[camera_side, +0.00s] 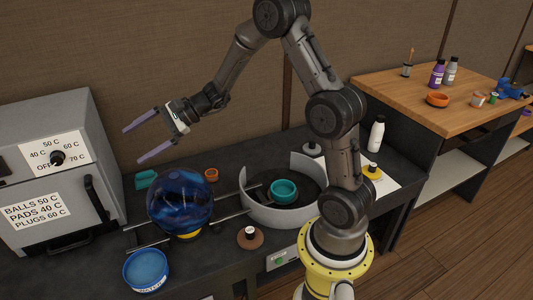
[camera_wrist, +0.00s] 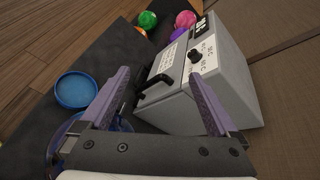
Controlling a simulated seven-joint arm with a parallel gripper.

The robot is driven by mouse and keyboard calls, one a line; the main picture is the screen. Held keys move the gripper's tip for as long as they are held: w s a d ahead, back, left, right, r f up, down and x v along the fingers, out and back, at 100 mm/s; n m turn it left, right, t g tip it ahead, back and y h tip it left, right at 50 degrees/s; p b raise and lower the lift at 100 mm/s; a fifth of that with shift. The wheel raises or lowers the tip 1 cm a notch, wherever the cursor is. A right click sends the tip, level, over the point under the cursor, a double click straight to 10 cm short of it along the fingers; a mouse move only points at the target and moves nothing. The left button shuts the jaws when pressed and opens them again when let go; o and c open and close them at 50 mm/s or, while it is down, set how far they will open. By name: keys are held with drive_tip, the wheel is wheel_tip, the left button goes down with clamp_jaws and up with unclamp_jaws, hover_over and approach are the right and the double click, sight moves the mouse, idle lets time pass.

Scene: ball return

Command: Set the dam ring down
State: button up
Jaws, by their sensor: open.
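My gripper (camera_side: 132,145) is open and empty, raised at the left over the back of the dark bench, with its purple fingers spread wide. In the wrist view my gripper (camera_wrist: 158,77) also shows nothing between the fingers. A small orange ring-like piece (camera_side: 211,174) lies on the bench behind the dark blue marbled ball (camera_side: 180,200); I cannot tell for sure that it is the dam ring. The ball sits on the metal rails, with a bit of yellow under it. A teal bowl-like piece (camera_side: 284,190) stands inside a curved grey wall (camera_side: 270,216).
A grey oven (camera_side: 52,165) with a dial stands at the left; it fills the wrist view's right (camera_wrist: 205,85). A blue water bowl (camera_side: 146,271) is at the front. A teal tray (camera_side: 146,179) and a brown disc (camera_side: 250,238) lie on the bench. A wooden side table (camera_side: 450,105) holds bottles.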

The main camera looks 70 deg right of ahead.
drive_tip(key=s+a+r+n+g+h, duration=0.1)
drive_tip(key=s+a+r+n+g, duration=0.1)
drive_tip(key=s+a+n, duration=0.3)
drive_tip(key=s+a+r+n+g, duration=0.1)
drive_tip(key=s+r+n+g, duration=0.1)
drive_tip(key=s, duration=0.5)
drive_tip(key=s+a+r+n+g+h, duration=0.1)
drive_tip(key=s+a+r+n+g, duration=0.2)
drive_tip(key=s, duration=0.4)
drive_tip(key=s+d+f+n+t+h, duration=0.1)
drive_tip(key=s+d+n+h, duration=0.2)
drive_tip(key=s+n, duration=0.2)
drive_tip(key=s+d+n+t+h, duration=0.1)
drive_tip(key=s+d+n+h, duration=0.2)
drive_tip(key=s, duration=0.6)
drive_tip(key=shift+s+d+f+n+h, duration=0.4)
drive_tip(key=shift+d+n, duration=0.15)
drive_tip(key=shift+n, duration=0.45)
